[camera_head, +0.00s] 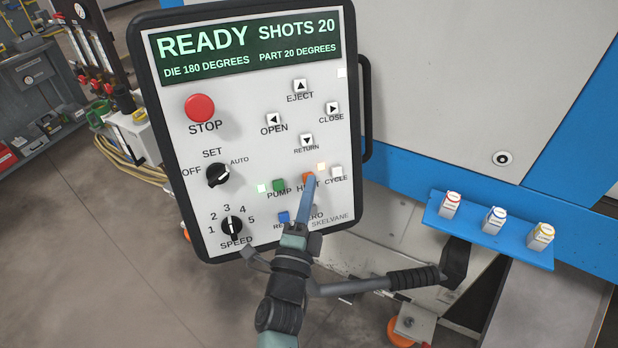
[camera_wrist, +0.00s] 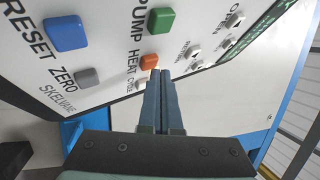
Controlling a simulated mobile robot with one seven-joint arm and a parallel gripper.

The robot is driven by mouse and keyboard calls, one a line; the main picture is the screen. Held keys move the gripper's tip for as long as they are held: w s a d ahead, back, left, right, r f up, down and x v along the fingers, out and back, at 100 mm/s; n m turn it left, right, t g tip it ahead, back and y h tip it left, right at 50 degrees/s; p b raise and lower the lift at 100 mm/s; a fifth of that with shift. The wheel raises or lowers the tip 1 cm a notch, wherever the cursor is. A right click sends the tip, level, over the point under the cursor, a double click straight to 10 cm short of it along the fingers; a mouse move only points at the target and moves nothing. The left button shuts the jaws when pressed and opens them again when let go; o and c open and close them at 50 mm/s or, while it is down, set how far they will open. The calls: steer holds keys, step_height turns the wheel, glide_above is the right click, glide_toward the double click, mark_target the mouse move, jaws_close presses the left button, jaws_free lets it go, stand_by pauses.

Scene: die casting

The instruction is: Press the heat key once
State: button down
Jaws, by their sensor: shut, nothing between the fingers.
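The orange heat key (camera_head: 308,176) is on the white control panel (camera_head: 240,130), above the partly hidden HEAT label. My gripper (camera_head: 310,181) is shut and empty, its blue-grey fingers reaching up over that label, tips at the key's lower edge. In the wrist view, the heat key (camera_wrist: 149,62) shows just up and left of the fingertips (camera_wrist: 160,73). I cannot tell whether the tips touch it. A pale yellow lamp (camera_head: 321,166) glows up and right of the key. The display (camera_head: 246,43) reads READY, SHOTS 20, DIE 180 DEGREES, PART 20 DEGREES.
Close by are the green pump key (camera_head: 278,186), blue reset key (camera_head: 283,217), white cycle key (camera_head: 337,172) and the grey zero key (camera_wrist: 87,77). A red stop button (camera_head: 200,108) is at upper left. A blue shelf (camera_head: 480,236) with three small containers is at right.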

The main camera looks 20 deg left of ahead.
steer(key=shift+w+a+f, duration=0.1)
steer(key=shift+w+a, duration=0.15)
stand_by(0.4)
stand_by(0.3)
steer(key=shift+s+d+r, duration=0.25)
steer(key=shift+s+d, duration=0.3)
steer(key=shift+s, duration=0.05)
steer(key=s+d, duration=0.1)
steer(key=s+d+r, duration=0.1)
steer(key=s+d, duration=0.1)
steer(key=shift+s+d+r, duration=0.1)
steer(key=shift+s+r, duration=0.1)
steer(key=shift+r, duration=0.15)
stand_by(0.7)
